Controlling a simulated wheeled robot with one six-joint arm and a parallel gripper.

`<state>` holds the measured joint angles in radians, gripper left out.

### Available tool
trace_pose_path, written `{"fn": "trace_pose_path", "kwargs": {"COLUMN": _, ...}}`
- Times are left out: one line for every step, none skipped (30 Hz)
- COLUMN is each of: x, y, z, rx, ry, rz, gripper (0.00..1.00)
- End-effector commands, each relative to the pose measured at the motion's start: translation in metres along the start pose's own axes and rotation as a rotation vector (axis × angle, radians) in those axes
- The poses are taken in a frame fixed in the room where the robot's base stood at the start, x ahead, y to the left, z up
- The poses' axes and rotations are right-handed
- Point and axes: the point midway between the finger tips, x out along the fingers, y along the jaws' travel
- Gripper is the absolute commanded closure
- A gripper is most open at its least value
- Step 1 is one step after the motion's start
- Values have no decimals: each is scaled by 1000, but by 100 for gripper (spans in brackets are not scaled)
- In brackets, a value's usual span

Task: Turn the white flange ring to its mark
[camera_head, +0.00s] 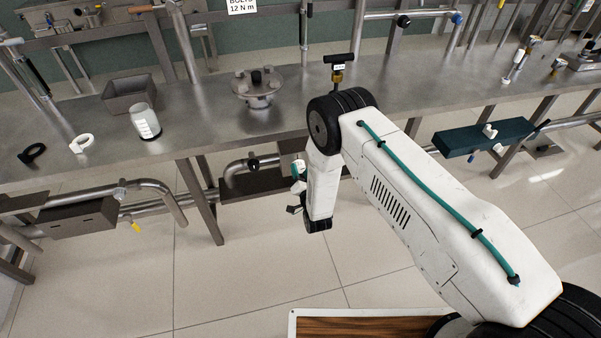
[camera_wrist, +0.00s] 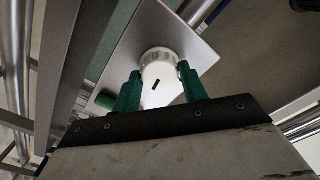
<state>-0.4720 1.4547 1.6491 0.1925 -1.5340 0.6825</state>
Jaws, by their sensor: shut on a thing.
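The white flange ring (camera_wrist: 160,57) shows in the wrist view as a round white part with a ribbed rim, set against a grey metal plate (camera_wrist: 206,52). A short dark mark (camera_wrist: 155,85) is on its white face, slightly tilted. My gripper (camera_wrist: 160,84) has its two green fingers on either side of the ring, shut on it. The fingers hide parts of its sides. In the head view my arm reaches down to below the bench's front edge, and I cannot make out the ring clearly there.
The steel bench (camera_head: 215,118) stands above and behind the wrist. On it are a grey bin (camera_head: 130,94), a jar (camera_head: 145,122), a flanged fitting (camera_head: 258,90) and white and black clips. Pipes (camera_head: 150,188) and legs crowd the space below.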

Motion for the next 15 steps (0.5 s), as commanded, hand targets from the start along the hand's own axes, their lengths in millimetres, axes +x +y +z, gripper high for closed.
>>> {"fn": "trace_pose_path", "kwargs": {"x": -1, "y": 0, "z": 1, "rx": 11, "ry": -2, "rz": -1, "gripper": 80}}
{"fn": "trace_pose_path", "kwargs": {"x": -1, "y": 0, "z": 1, "rx": 17, "ry": -2, "rz": -1, "gripper": 80}}
{"fn": "trace_pose_path", "kwargs": {"x": -1, "y": 0, "z": 1, "rx": 23, "ry": -2, "rz": -1, "gripper": 80}}
{"fn": "trace_pose_path", "kwargs": {"x": -1, "y": 0, "z": 1, "rx": 26, "ry": -2, "rz": -1, "gripper": 80}}
{"fn": "trace_pose_path", "kwargs": {"x": -1, "y": 0, "z": 1, "rx": 29, "ry": -2, "rz": -1, "gripper": 80}}
{"fn": "trace_pose_path", "kwargs": {"x": -1, "y": 0, "z": 1, "rx": 31, "ry": -2, "rz": -1, "gripper": 80}}
{"fn": "trace_pose_path", "kwargs": {"x": -1, "y": 0, "z": 1, "rx": 33, "ry": -2, "rz": -1, "gripper": 80}}
{"fn": "trace_pose_path", "kwargs": {"x": -1, "y": 0, "z": 1, "rx": 34, "ry": -2, "rz": -1, "gripper": 80}}
{"fn": "trace_pose_path", "kwargs": {"x": -1, "y": 0, "z": 1, "rx": 34, "ry": -2, "rz": -1, "gripper": 80}}
{"fn": "trace_pose_path", "kwargs": {"x": -1, "y": 0, "z": 1, "rx": 34, "ry": -2, "rz": -1, "gripper": 80}}
{"fn": "trace_pose_path", "kwargs": {"x": -1, "y": 0, "z": 1, "rx": 34, "ry": -2, "rz": -1, "gripper": 80}}
{"fn": "trace_pose_path", "kwargs": {"x": -1, "y": 0, "z": 1, "rx": 34, "ry": -2, "rz": -1, "gripper": 80}}
{"fn": "trace_pose_path", "kwargs": {"x": -1, "y": 0, "z": 1, "rx": 34, "ry": -2, "rz": -1, "gripper": 80}}
{"fn": "trace_pose_path", "kwargs": {"x": -1, "y": 0, "z": 1, "rx": 34, "ry": -2, "rz": -1, "gripper": 80}}
{"fn": "trace_pose_path", "kwargs": {"x": -1, "y": 0, "z": 1, "rx": 34, "ry": -2, "rz": -1, "gripper": 80}}
